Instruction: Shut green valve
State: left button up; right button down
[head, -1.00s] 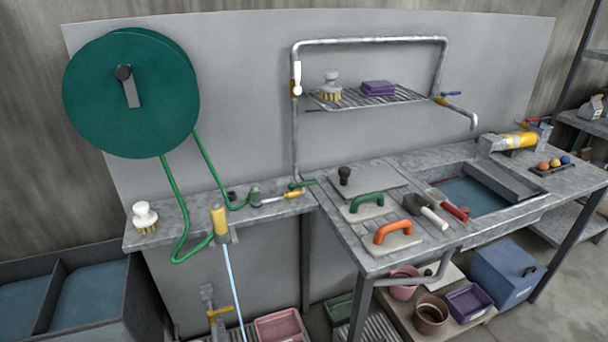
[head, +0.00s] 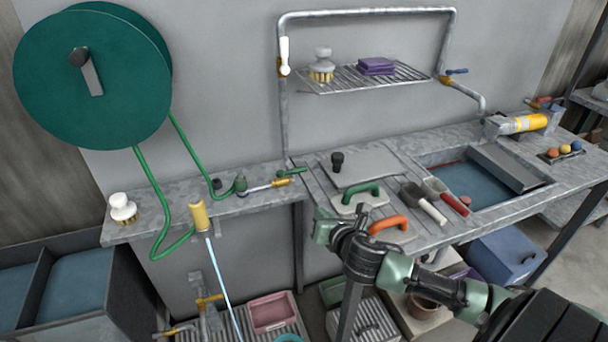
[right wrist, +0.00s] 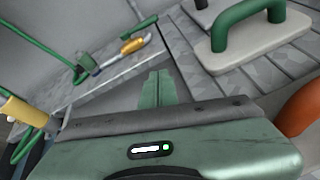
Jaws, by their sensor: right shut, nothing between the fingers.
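The green valve shows as a small green lever (head: 294,171) at the foot of the left upright pipe, at the back of the bench. In the right wrist view the green lever (right wrist: 142,27) is at the top, ahead and a little left of the fingertips. My right gripper (head: 322,226) is in front of the bench's near edge, apart from the lever. In the right wrist view its two fingers (right wrist: 157,88) are shut together with nothing between them. My left gripper is not in view.
A green-handled float (head: 360,196) and an orange-handled float (head: 390,226) lie on the bench close to my right gripper. A yellow nozzle (head: 199,215) hangs from the green hose with a pale blue jet.

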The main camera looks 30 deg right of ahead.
aim_at(301, 172)
jog(key=w+d+r+n, duration=0.1)
jog(key=n, duration=0.1)
jog(key=w+d+r+n+t, duration=0.1)
jog(key=r+n, duration=0.1)
jog(key=shift+w+d, duration=0.1)
jog(key=shift+w, duration=0.25)
jog(key=shift+w+f, duration=0.1)
jog(key=x, duration=0.9)
jog(key=r+p+x, duration=0.1)
jog(key=x, duration=0.3)
jog(key=shift+w+f, duration=0.15)
jog(key=shift+w, duration=0.35)
